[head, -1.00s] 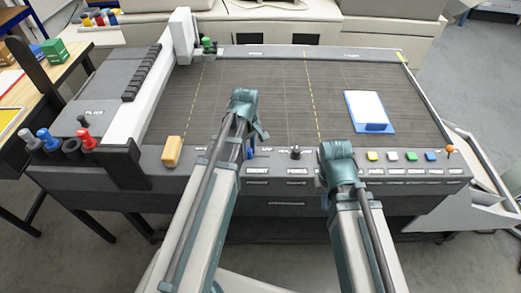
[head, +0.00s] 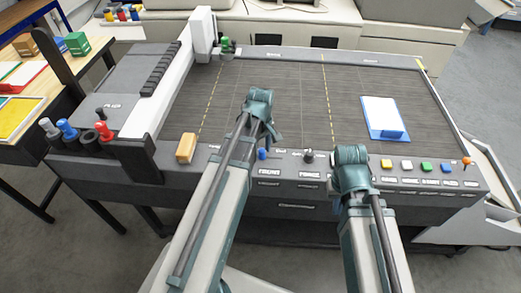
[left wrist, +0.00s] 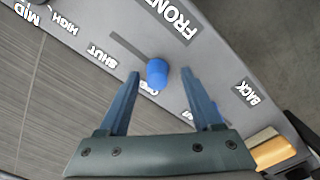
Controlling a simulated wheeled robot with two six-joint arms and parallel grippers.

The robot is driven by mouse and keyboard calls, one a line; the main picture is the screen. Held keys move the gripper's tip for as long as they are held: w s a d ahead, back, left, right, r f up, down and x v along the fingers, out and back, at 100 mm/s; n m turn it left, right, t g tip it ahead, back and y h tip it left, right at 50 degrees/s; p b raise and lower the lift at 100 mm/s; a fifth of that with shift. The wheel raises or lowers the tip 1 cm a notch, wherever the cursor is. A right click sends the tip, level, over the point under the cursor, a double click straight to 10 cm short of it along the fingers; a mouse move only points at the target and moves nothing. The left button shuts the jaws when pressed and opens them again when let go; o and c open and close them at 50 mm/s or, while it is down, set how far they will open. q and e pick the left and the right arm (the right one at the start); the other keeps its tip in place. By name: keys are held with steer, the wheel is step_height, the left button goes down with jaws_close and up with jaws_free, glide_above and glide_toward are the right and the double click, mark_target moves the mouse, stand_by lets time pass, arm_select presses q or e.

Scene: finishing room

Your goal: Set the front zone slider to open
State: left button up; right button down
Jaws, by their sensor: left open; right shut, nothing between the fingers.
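The front zone slider has a blue knob (left wrist: 157,72) in a dark slot (left wrist: 128,48) next to the FRONT label (left wrist: 170,18). The knob is at the slot's end away from the SHUT label (left wrist: 102,56); the label beside the knob is partly hidden. In the head view the blue knob (head: 263,154) is on the machine's front panel. My left gripper (left wrist: 161,73) is open, with its fingertips on either side of the knob; I cannot tell whether they touch it. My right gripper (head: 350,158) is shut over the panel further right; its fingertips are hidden.
A black knob (head: 308,156) stands between the two arms. A wooden block (head: 186,148) is left of the slider. Coloured buttons (head: 406,165) and an orange-tipped lever (head: 467,161) are at the right. A blue clipboard (head: 389,135) lies on the dark bed.

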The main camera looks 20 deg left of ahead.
mark_target(261, 150)
arm_select(q)
step_height(261, 150, up, 13)
steer(key=p, duration=1.3)
steer(key=shift+r, duration=0.2)
steer(key=s+d+f+m+b, duration=0.5)
steer(key=s+d+m, duration=0.1)
steer(key=d+m, duration=0.2)
steer(key=s+d+f+m+y+b, duration=0.1)
steer(key=s+d+f+m+b, duration=0.4)
steer(key=d+m, duration=0.3)
steer(key=shift+s+d+f, duration=0.15)
steer(key=shift+s+d, duration=0.2)
steer(key=shift+s, duration=0.45)
